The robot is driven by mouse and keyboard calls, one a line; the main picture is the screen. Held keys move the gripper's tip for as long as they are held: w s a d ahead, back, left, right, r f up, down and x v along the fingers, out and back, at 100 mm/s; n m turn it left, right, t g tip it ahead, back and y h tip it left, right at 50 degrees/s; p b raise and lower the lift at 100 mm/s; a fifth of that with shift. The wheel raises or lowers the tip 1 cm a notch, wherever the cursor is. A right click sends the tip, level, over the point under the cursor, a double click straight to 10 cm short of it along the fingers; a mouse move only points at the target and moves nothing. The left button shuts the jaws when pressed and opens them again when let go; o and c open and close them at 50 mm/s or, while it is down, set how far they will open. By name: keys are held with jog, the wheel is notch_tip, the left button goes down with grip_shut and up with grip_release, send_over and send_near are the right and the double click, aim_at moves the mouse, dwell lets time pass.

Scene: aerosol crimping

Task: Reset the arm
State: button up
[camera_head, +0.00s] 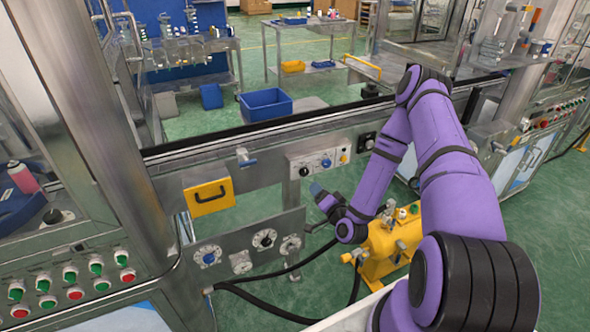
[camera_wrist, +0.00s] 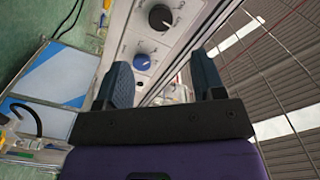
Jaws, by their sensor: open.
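My purple arm reaches across the right side of the head view and folds down in front of the machine. My gripper (camera_head: 322,193) is small in that view, left of the yellow pump unit and below the panel with knobs. In the wrist view my gripper (camera_wrist: 165,82) shows two dark blue-grey fingers set wide apart. Nothing is between the fingers, so it is open and empty. A black knob (camera_wrist: 160,17) and a blue knob (camera_wrist: 142,62) on a pale panel lie beyond the fingertips.
A yellow pump unit (camera_head: 388,248) stands on the green floor beside my forearm. The machine's steel frame (camera_head: 225,170) carries a yellow handle plate (camera_head: 209,196), a knob panel (camera_head: 318,160) and lower dials (camera_head: 264,239). Black hoses (camera_head: 262,312) run below. A blue bin (camera_head: 266,104) stands behind.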

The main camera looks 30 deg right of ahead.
jog(key=a+r+n+g, duration=0.3)
jog(key=r+n+g, duration=0.6)
jog(key=r, duration=2)
jog(key=s+a+r+g, duration=0.1)
jog(key=s+r, duration=0.4)
jog(key=s, duration=0.5)
jog(key=s+a+r+n+g, duration=0.1)
jog(key=s+a+r, duration=0.2)
jog(key=s+r, duration=0.3)
jog(key=s+a+r+g, duration=0.1)
jog(key=s+r, duration=0.5)
jog(key=s, duration=0.7)
jog(key=shift+s+a+g, duration=0.3)
jog(key=shift+a, duration=0.45)
jog(key=shift+r, duration=0.1)
